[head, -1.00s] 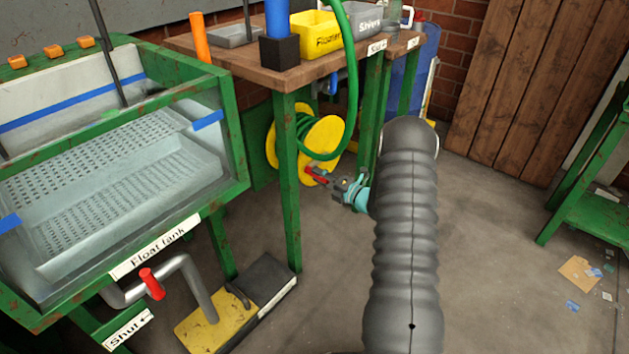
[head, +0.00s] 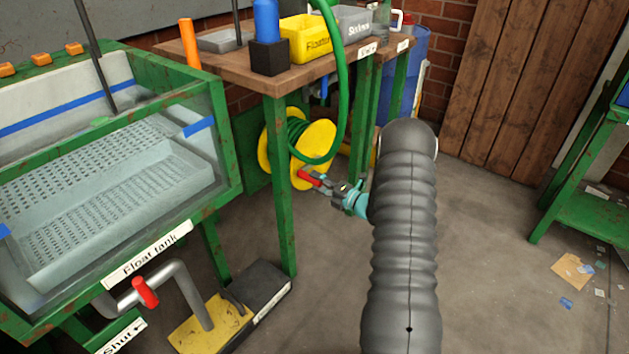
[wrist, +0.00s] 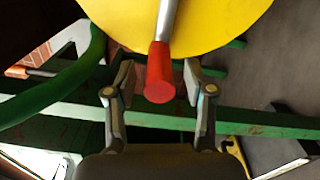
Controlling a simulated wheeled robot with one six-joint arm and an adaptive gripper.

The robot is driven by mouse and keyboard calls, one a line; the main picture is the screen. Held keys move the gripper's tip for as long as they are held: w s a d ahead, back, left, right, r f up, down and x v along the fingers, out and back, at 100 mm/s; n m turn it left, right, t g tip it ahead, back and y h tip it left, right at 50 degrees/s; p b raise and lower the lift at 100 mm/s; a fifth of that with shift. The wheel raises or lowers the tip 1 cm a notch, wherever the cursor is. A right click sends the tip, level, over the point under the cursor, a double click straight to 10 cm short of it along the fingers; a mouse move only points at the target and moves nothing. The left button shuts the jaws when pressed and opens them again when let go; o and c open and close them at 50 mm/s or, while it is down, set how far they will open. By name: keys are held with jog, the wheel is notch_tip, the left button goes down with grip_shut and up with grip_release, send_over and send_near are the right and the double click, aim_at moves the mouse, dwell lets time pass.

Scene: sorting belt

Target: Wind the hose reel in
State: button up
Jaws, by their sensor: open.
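The hose reel (head: 318,139) is a yellow drum under the wooden workbench, with green hose (head: 341,95) wound on it and a length rising over the bench edge. Its crank has a red handle (head: 309,178) low on the front. In the wrist view the red handle (wrist: 160,75) points toward the camera, on a grey arm across the yellow disc (wrist: 215,22). My gripper (head: 326,184) is at the handle. In the wrist view my gripper (wrist: 160,88) is open, with one finger on each side of the handle and visible gaps. Whether the handle lies fully between the fingertips is hard to tell.
A green bench leg (head: 281,190) stands just left of my gripper. The float tank (head: 120,180) is at the left, with a black and yellow pedal box (head: 265,284) on the floor. Open floor (head: 490,240) lies to the right, with scattered litter beyond.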

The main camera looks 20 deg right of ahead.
jog(key=v, duration=1)
jog(key=shift+d+f, duration=0.15)
jog(key=w+a+n+b, duration=0.2)
jog(key=w+n, duration=0.1)
jog(key=n, duration=0.3)
jog(key=w+a+n+b, duration=0.2)
jog(key=w+n, duration=0.1)
jog(key=n, duration=0.3)
jog(key=w+a+n+b, duration=0.2)
jog(key=w+n, duration=0.2)
jog(key=n, duration=0.1)
jog(key=shift+a+r+n, duration=0.2)
jog(key=shift+a+n, duration=0.05)
jog(key=shift+n, duration=0.15)
dwell(0.4)
grip_shut()
